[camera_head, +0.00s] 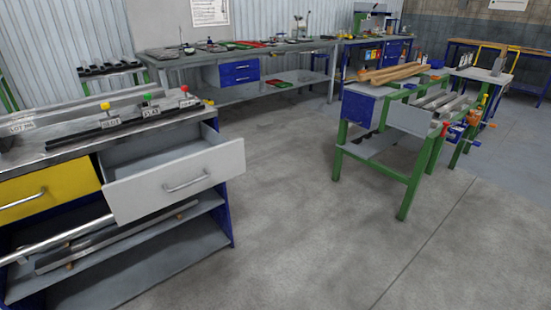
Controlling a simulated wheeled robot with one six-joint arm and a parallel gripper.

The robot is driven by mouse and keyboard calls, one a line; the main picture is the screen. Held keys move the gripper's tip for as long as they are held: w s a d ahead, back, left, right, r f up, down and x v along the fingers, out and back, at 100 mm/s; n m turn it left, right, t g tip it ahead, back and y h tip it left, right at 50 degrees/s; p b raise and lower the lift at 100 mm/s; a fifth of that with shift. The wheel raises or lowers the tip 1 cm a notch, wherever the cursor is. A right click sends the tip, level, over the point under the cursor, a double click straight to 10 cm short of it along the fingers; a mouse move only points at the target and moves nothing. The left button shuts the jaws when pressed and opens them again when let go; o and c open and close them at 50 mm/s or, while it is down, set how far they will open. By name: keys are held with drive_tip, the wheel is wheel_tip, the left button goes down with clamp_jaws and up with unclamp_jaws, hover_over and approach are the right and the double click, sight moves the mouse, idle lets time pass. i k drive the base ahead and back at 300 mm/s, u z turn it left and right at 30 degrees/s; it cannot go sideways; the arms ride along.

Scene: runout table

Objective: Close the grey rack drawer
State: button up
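A light grey drawer (178,180) stands pulled out from the workbench at the left of the head view. Its front carries a metal bar handle (186,181), and its open top shows an empty-looking grey inside. It sits under the bench top, right of a yellow drawer (45,194) that looks shut. My gripper does not show in this view.
Metal bars lie on the bench's lower shelf (150,260). Tagged bars (120,125) lie on its top. A green-legged bench (405,150) stands to the right, and a long workbench (240,55) at the back. The concrete floor (290,210) between them is clear.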

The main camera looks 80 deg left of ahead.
sight(143, 177)
drive_tip(key=u, duration=4.45)
drive_tip(key=i, duration=0.75)
drive_tip(key=z, duration=1.65)
